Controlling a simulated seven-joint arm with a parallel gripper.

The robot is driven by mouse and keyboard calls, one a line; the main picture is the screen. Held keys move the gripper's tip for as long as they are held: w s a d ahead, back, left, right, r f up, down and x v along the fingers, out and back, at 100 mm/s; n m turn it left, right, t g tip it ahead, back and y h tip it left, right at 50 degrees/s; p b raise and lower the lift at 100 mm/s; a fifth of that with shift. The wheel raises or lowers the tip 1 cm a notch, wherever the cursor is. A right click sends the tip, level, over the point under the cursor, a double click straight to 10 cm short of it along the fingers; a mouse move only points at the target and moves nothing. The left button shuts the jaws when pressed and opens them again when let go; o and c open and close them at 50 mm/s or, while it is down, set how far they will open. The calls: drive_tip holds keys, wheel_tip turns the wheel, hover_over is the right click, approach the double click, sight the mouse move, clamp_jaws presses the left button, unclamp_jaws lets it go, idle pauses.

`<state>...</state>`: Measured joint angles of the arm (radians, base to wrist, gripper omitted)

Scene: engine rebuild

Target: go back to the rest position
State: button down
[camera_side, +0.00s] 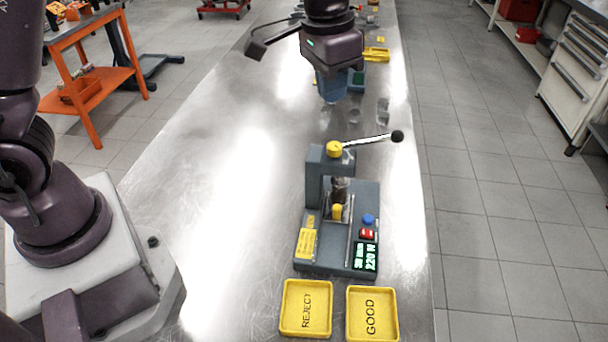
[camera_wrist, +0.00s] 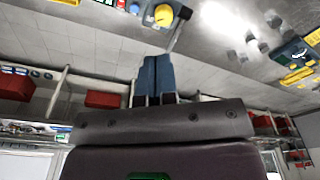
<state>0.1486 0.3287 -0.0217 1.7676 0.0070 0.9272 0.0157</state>
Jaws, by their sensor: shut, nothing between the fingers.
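My gripper (camera_side: 331,88) hangs over the metal bench, behind the press in the side view. Its blue fingers are closed together and empty. In the wrist view the two blue fingers (camera_wrist: 156,75) lie side by side with nothing between them. The grey press (camera_side: 314,190) stands on the bench, with a yellow cap and a lever (camera_side: 368,140) ending in a black knob. The wrist view shows the press's yellow cap (camera_wrist: 163,15) near the top.
A yellow REJECT tray (camera_side: 306,308) and a yellow GOOD tray (camera_side: 372,314) lie in front of the press. A yellow tray (camera_side: 377,54) and small parts sit farther back on the bench. The bench (camera_side: 230,200) left of the press is clear. An orange cart (camera_side: 90,85) stands at the left.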

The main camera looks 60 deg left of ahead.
drive_tip(key=s+a+r+n+t, duration=0.1)
drive_tip(key=s+a+r+t, duration=0.1)
drive_tip(key=s, duration=0.8)
drive_tip(key=s+a+r+n+t, duration=0.1)
drive_tip(key=s+a+r, duration=0.4)
drive_tip(key=s, duration=0.6)
drive_tip(key=shift+s+r+t, duration=0.2)
drive_tip(key=shift+r+t, duration=0.4)
drive_tip(key=shift+r, duration=0.05)
